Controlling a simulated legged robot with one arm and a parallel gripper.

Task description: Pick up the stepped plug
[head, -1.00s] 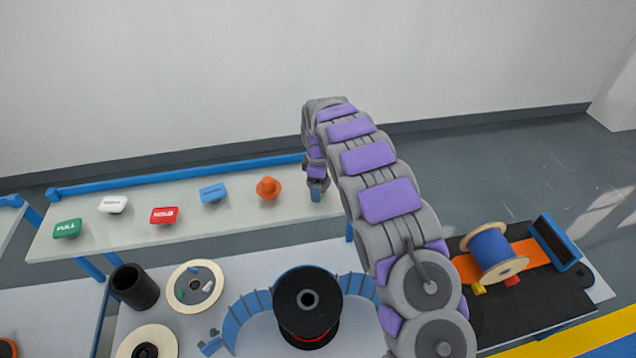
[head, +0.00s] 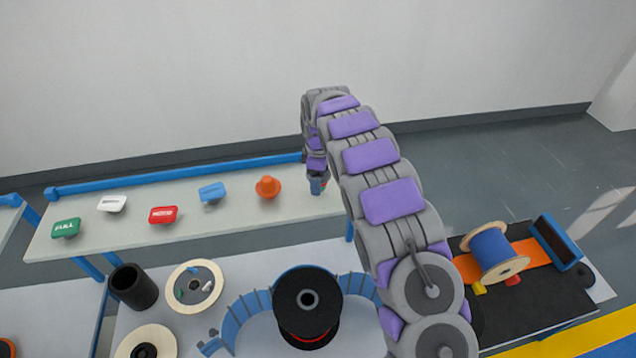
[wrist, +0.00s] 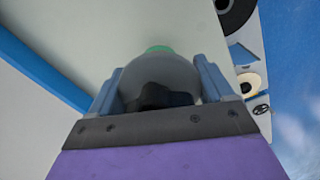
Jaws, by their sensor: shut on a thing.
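My gripper (wrist: 161,78) has its two blue-grey fingers on either side of a rounded grey piece with a green tip. This piece is the stepped plug (wrist: 158,50), as far as I can tell, and the fingers are shut on it. In the head view my gripper (head: 317,186) is over the right end of the long pale shelf (head: 110,246). The plug is mostly hidden there by the fingers and the arm. I cannot tell whether it still touches the shelf.
An orange knobbed piece (head: 268,187) stands just left of my gripper. Blue (head: 212,193), red (head: 163,215), white (head: 111,204) and green (head: 66,228) pieces sit farther left. Below are a black spool (head: 308,300) and a blue cable spool (head: 492,250).

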